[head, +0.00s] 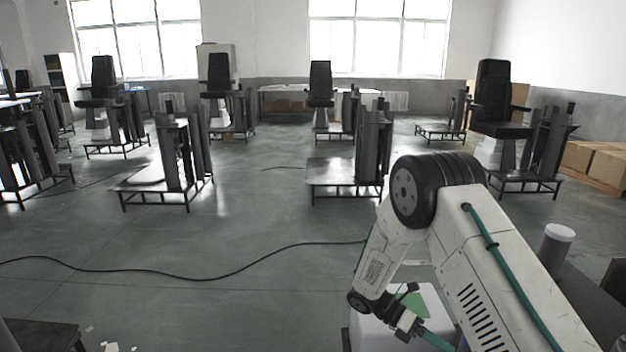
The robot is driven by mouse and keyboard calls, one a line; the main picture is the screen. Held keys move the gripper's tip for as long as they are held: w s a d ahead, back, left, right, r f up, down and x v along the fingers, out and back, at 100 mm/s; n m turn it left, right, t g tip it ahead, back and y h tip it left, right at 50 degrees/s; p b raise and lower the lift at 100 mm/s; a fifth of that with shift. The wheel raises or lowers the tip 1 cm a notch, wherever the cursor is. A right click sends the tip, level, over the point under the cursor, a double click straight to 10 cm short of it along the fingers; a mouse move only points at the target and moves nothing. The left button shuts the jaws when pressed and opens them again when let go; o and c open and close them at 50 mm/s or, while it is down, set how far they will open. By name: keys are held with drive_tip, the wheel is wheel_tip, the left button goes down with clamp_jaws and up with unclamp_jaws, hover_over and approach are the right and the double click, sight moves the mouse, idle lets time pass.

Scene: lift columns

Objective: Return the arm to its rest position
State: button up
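My arm shows at the lower right of the head view, white with a black elbow joint and a green cable along it. It is bent, with the forearm pointing down. My gripper is hidden or too unclear to make out at the forearm's lower end. A white box-like surface (432,300) with a green patch lies behind and below the wrist. I cannot tell whether the arm touches it.
A black cable (215,279) runs across the grey floor. Lift columns on low frames (172,155) and (370,150) stand ahead, several with black seats (320,83). Cardboard boxes (597,162) stand at the right wall.

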drive_tip(key=s+a+r+m+t+y, duration=0.1)
drive_tip(key=s+r+m+t+y, duration=0.4)
drive_tip(key=s+r+m, duration=0.5)
drive_tip(key=s+a+r+m+t+y, duration=0.2)
drive_tip(key=s+r+m+t+y, duration=0.3)
drive_tip(key=s+r+m, duration=0.5)
drive_tip(key=s+r+y, duration=0.1)
drive_tip(key=s+r, duration=0.2)
drive_tip(key=r, duration=0.2)
drive_tip(key=s+r+y, duration=0.1)
drive_tip(key=s+r, duration=0.2)
drive_tip(key=r, duration=0.3)
drive_tip(key=shift+s+a, duration=0.25)
drive_tip(key=shift+s, duration=0.05)
